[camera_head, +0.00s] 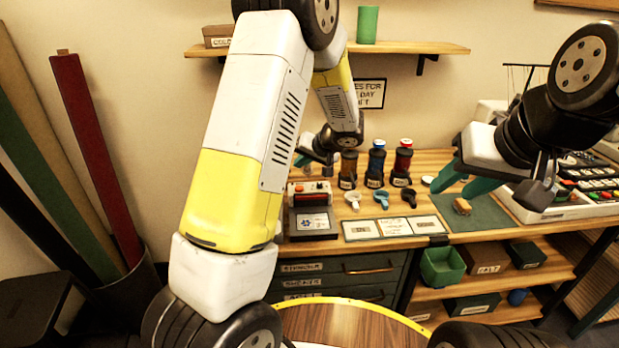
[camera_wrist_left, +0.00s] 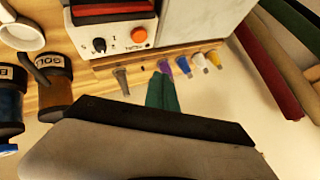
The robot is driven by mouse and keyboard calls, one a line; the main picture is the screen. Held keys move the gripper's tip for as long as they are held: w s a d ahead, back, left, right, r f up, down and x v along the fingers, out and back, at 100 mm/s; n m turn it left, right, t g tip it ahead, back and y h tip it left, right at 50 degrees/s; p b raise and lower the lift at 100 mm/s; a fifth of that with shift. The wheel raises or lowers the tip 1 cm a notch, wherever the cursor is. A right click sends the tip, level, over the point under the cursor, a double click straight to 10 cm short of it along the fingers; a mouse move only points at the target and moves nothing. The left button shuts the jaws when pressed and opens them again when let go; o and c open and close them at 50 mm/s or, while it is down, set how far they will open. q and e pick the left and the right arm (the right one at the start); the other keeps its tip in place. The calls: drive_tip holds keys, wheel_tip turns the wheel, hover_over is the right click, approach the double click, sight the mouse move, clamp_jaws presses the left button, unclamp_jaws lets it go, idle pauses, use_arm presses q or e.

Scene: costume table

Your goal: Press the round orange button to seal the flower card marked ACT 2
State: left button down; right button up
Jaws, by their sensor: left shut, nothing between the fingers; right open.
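A white sealing machine (camera_head: 310,187) with a red top stands on the table. Its round orange button (camera_wrist_left: 139,35) sits beside a black knob in the left wrist view. A card with a blue flower (camera_head: 313,223) lies on the dark bed at the machine's front; I cannot read its label. My left gripper (camera_head: 302,160) is behind the machine, partly hidden by my own arm. Its teal fingers (camera_wrist_left: 162,90) are shut and empty, apart from the button. My right gripper (camera_head: 464,184) is open and empty, above a green mat.
Label cards (camera_head: 395,226) line the front edge. A tan block (camera_head: 462,206) lies on the green mat (camera_head: 483,212). Several coloured tubes (camera_wrist_left: 183,66) lie near the left fingers.

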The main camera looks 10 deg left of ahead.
sight(301, 189)
use_arm(q)
drive_tip(key=shift+f, duration=2.8)
drive_tip(key=shift+f, duration=0.2)
drive_tip(key=shift+f, duration=0.25)
drive_tip(key=shift+f, duration=0.4)
drive_tip(key=shift+r, duration=0.1)
idle(0.5)
drive_tip(key=shift+r, duration=0.75)
drive_tip(key=shift+r, duration=0.1)
drive_tip(key=shift+r, duration=2.4)
